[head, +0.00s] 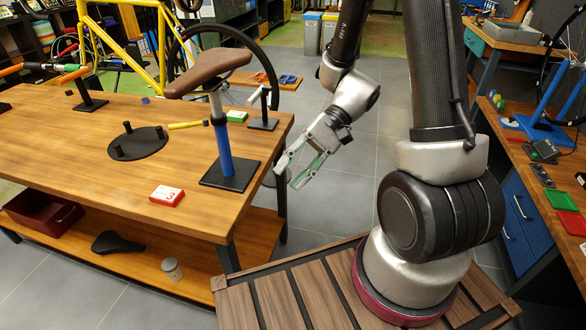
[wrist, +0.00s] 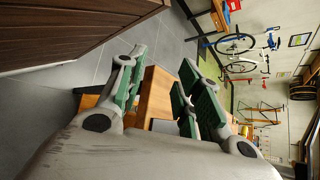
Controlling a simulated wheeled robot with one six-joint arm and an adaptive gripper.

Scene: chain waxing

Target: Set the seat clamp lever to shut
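The seat clamp lever (head: 188,125) is a yellow bar at the collar of the blue seat tube (head: 222,148). It sticks out to the left of the tube, roughly level. The brown saddle (head: 208,70) sits on a silver post above the tube, which stands on a black base plate (head: 230,174) near the table's right end. My gripper (head: 291,177) is open and empty, pointing down beyond the table's right edge, apart from the stand. In the wrist view my gripper (wrist: 163,62) shows two green-padded fingers spread apart. The lever cannot be made out there.
A yellow bike (head: 160,45) stands behind. Grey floor is clear right of the table.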

